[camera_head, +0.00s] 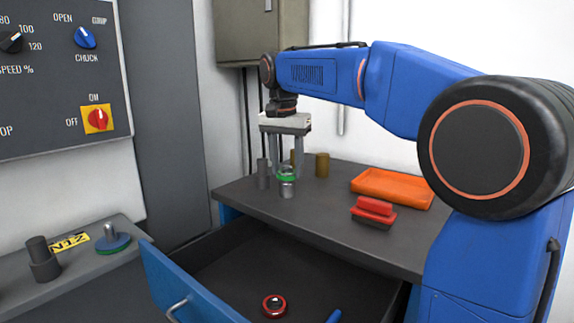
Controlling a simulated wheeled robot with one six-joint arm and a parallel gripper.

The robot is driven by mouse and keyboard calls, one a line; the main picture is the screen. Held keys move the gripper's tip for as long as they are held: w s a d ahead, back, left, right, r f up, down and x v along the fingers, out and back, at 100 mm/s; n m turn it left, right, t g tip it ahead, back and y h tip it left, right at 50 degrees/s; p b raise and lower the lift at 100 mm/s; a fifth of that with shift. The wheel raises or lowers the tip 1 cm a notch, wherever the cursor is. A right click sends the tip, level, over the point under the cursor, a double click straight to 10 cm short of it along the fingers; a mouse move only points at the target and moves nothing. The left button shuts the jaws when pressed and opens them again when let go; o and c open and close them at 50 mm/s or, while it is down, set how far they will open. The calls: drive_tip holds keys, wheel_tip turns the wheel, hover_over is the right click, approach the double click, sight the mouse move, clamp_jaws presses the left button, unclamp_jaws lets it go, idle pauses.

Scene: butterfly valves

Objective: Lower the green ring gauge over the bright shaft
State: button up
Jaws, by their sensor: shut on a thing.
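The green ring gauge (287,178) is held between the fingertips of my gripper (286,172), which points straight down over the grey bench top. The bright shaft (287,189) stands upright on the bench directly below. The ring appears to be around or just above the top of the shaft; from this one view I cannot tell which. The lower part of the shaft shows beneath the ring. My fingers partly hide the ring's sides.
A dark grey cylinder (263,173) stands close left of the shaft, and a brass cylinder (322,164) stands behind right. An open drawer (215,285) holds a red ring-shaped part (274,306).

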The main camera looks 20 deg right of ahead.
drive_tip(key=shift+f, duration=0.4)
idle(0.3)
drive_tip(key=o, duration=1.4)
drive_tip(key=r, duration=0.5)
drive_tip(key=s+a+r, duration=0.1)
drive_tip(key=r, duration=1.1)
drive_tip(key=shift+s+a+r, duration=0.1)
drive_tip(key=shift+s+a, duration=0.15)
